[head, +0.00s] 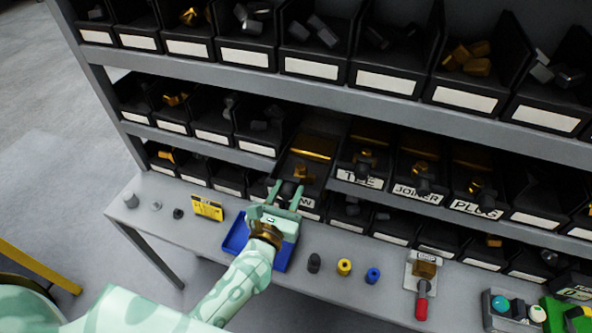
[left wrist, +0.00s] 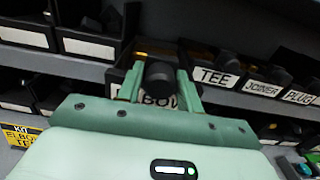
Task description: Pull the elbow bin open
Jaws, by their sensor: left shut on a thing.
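The elbow bin (head: 311,171) is a black bin in the middle row of the rack, with gold-coloured parts inside. Its front stands farther out than the tee bin beside it. Its white label is partly covered by my gripper; "OW" shows in the head view and part of "ELBOW" in the left wrist view. My left gripper (head: 285,194) is shut on the dark round knob (left wrist: 160,77) at the bin's front, one finger on each side. My right gripper is in neither view.
Bins labelled tee (head: 359,178), joiner (head: 416,193) and plug (head: 475,205) stand to the right. A blue tray (head: 236,236) lies on the bench below my left gripper. A yellow card (head: 207,208), small cylinders and a red-handled valve (head: 422,299) also stand on the bench.

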